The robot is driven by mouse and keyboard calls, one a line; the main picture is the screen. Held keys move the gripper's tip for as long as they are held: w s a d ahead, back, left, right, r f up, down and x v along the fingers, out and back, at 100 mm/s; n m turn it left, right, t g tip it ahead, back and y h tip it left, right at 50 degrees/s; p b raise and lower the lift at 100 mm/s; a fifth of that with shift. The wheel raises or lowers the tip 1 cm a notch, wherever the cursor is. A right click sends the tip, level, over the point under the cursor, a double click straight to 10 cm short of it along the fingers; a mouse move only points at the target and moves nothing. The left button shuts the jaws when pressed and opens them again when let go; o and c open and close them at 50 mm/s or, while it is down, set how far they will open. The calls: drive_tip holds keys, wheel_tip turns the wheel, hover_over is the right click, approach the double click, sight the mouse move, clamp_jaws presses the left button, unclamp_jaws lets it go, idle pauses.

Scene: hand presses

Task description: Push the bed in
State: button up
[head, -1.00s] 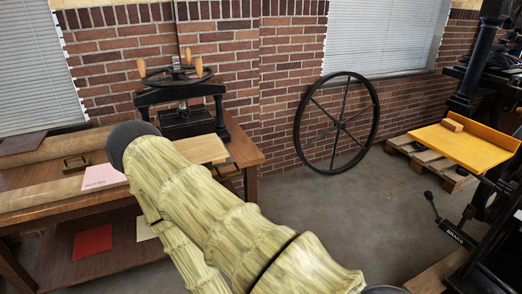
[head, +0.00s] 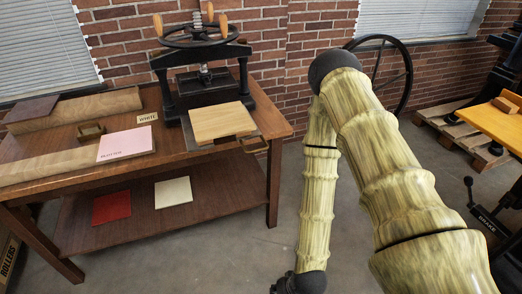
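A black hand press (head: 162,95) with a large handwheel stands on the wooden table. Its dark flat bed (head: 238,141) sticks out at the front, with a pale wooden board (head: 222,121) lying on it. A loop handle (head: 255,147) shows at the bed's front right. The bed's back part is hidden under the press. My bamboo-patterned arm rises and bends down again at the right of the table, apart from the bed. Only a dark joint shows at the bottom edge; my gripper's fingers are not in view.
A yellow board (head: 495,125) stands at the right.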

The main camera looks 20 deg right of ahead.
drive_tip(key=w+a+r+m+t+y, duration=0.1)
drive_tip(key=w+r+m+t, duration=0.1)
drive_tip(key=w, duration=0.3)
drive_tip(key=w+a+r+m+t, duration=0.1)
drive_tip(key=w+r, duration=0.2)
drive_tip(key=w, duration=0.1)
drive_tip(key=m+t+h+b, duration=0.1)
drive_tip(key=m+t+h, duration=0.1)
drive_tip(key=m+t, duration=0.85)
approach(258, 150)
drive_tip(key=shift+m+g, duration=0.25)
drive_tip(key=shift+g, duration=0.2)
drive_tip(key=x, duration=0.5)
drive_tip(key=p+x, duration=0.1)
drive_tip(key=x, duration=0.4)
drive_tip(key=shift+w+d+r, duration=0.1)
drive_tip(key=shift+w+r, duration=0.05)
drive_tip(key=shift+w, duration=0.2)
drive_tip(key=shift+c, duration=0.4)
clamp_jaws()
